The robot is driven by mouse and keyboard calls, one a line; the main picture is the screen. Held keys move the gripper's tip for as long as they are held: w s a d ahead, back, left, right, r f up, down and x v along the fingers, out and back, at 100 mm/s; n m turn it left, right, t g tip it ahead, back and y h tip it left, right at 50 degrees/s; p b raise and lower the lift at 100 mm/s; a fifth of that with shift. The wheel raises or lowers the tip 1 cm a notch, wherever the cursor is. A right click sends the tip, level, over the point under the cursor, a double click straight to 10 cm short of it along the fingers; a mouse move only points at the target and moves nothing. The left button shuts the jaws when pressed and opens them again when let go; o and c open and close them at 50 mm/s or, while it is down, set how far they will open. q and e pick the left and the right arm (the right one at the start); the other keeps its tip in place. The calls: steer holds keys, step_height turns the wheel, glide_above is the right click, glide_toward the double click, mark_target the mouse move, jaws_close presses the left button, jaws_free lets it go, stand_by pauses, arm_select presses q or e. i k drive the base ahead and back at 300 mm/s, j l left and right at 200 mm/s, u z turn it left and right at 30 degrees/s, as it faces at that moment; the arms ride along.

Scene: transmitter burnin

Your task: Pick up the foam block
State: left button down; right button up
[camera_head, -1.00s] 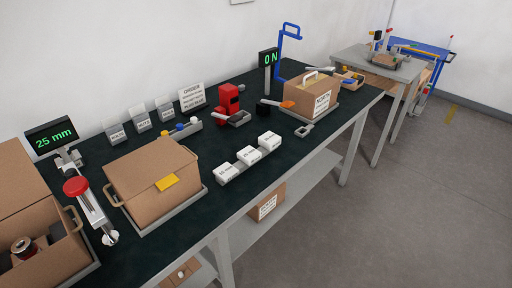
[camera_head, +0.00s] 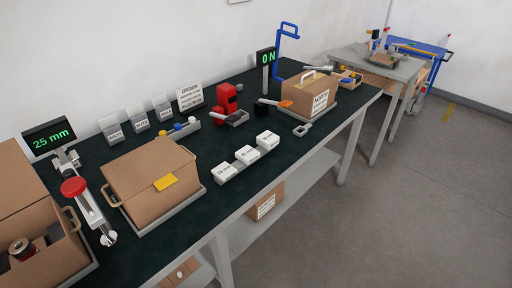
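I cannot make out a foam block for certain. An open cardboard carton (camera_head: 58,262) at the lower left holds a copper-coloured reel (camera_head: 20,248) and a dark item that is partly hidden by the carton wall. Neither of my grippers shows in the head view.
The dark-topped bench (camera_head: 200,235) also carries a red-knobbed device (camera_head: 74,187), three white boxes (camera_head: 246,154), a red machine (camera_head: 226,98) and a carton with a handle (camera_head: 308,93). A second table (camera_head: 385,65) stands beyond. The floor at right is clear.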

mark_target(247, 155)
steer(key=i+l+u, duration=0.2)
steer(key=u, duration=1.25)
steer(key=i+l, duration=0.1)
steer(key=l, duration=0.35)
steer(key=i+l, duration=0.1)
steer(key=l, duration=0.35)
